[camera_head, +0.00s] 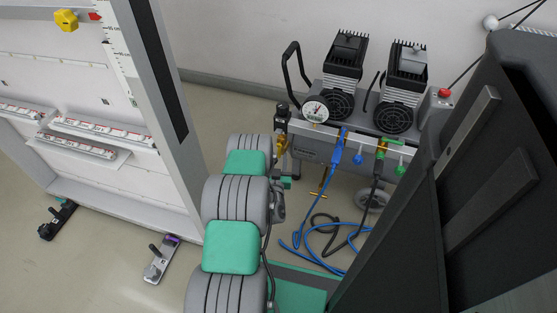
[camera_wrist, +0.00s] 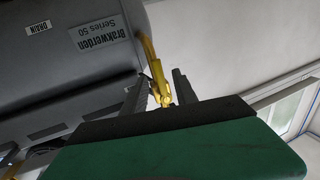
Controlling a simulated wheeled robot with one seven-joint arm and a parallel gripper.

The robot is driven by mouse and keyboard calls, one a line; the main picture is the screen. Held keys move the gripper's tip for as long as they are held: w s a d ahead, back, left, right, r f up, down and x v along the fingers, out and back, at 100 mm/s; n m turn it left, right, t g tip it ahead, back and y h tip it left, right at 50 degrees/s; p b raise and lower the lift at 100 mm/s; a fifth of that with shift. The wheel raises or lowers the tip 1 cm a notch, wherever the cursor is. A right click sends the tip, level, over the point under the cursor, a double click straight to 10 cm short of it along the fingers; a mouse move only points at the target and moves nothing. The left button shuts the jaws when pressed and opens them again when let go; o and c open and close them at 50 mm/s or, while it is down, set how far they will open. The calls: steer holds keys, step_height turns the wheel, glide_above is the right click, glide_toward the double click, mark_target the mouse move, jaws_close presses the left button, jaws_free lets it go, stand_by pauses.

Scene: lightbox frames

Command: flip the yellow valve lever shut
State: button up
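In the wrist view, the yellow valve lever (camera_wrist: 156,72) stands out from the end of a grey tank (camera_wrist: 75,75). It bends down to a rounded yellow tip. My gripper (camera_wrist: 159,90) is open, with one dark finger on each side of the lever's lower end. I cannot tell whether either finger touches it. In the head view, a yellow-brass fitting (camera_head: 281,143) shows at the left end of the compressor (camera_head: 345,90), beside my grey and green arm. My arm mostly hides my gripper there, and the lever's exact angle is unclear.
Blue and black hoses (camera_head: 325,240) hang from the compressor's front and lie looped on the floor. A round gauge (camera_head: 315,109) sits above the fitting. A white panel frame (camera_head: 160,110) stands on the left. A dark cabinet-like body (camera_head: 440,200) fills the right.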

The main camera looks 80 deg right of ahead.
steer(key=shift+d, duration=0.5)
steer(key=shift+c, duration=0.5)
jaws_close()
stand_by(0.7)
